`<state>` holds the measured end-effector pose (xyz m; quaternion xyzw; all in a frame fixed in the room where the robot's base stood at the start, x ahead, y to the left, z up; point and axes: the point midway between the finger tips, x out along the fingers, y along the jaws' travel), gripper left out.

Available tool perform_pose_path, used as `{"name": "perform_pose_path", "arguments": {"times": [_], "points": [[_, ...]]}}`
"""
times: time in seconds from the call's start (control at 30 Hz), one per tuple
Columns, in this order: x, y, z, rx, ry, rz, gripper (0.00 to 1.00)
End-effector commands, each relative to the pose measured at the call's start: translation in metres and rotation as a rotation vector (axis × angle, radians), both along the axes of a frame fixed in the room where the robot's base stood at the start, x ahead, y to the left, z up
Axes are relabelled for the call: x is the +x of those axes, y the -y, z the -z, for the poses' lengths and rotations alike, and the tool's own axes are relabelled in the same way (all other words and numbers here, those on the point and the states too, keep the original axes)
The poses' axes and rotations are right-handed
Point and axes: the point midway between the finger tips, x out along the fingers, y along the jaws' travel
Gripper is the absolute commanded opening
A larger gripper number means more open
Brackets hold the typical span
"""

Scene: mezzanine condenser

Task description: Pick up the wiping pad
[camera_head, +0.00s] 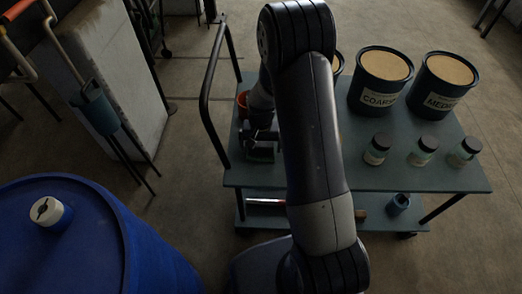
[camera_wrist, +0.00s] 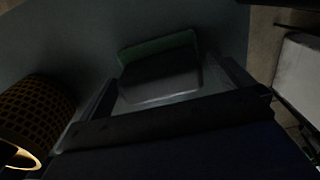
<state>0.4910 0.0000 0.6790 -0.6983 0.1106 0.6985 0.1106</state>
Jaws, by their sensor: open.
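The wiping pad (camera_wrist: 160,72) lies on the cart's dark top in the wrist view, a rounded block with a green strip along its far edge and a grey face. It also shows at the cart's left end in the head view (camera_head: 261,154), partly hidden by my gripper. My gripper (camera_head: 262,138) is over the pad, pointing down. In the wrist view its dark fingers stand apart on the left and right of the pad. I see no contact with the pad, but the picture is dark and the remaining height is hard to tell.
The blue-grey cart (camera_head: 435,178) carries large labelled tubs (camera_head: 378,82) and several small jars (camera_head: 422,151). An orange round thing (camera_head: 242,104) is close behind my gripper; a gridded cylinder (camera_wrist: 36,112) shows left in the wrist view. A black handle (camera_head: 206,95) rises at the cart's left.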

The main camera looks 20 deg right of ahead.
Motion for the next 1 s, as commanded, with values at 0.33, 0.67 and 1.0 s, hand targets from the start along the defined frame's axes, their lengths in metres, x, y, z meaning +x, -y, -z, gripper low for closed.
{"name": "perform_pose_path", "arguments": {"times": [0.33, 0.67, 1.0], "points": [[0.000, 0.000, 0.000, 0.000, 0.000, 0.000, 0.73], [0.000, 0.000, -0.001, 0.000, 0.000, 0.000, 0.50], [0.001, 0.000, -0.025, 0.000, 0.005, 0.000, 0.50]]}}
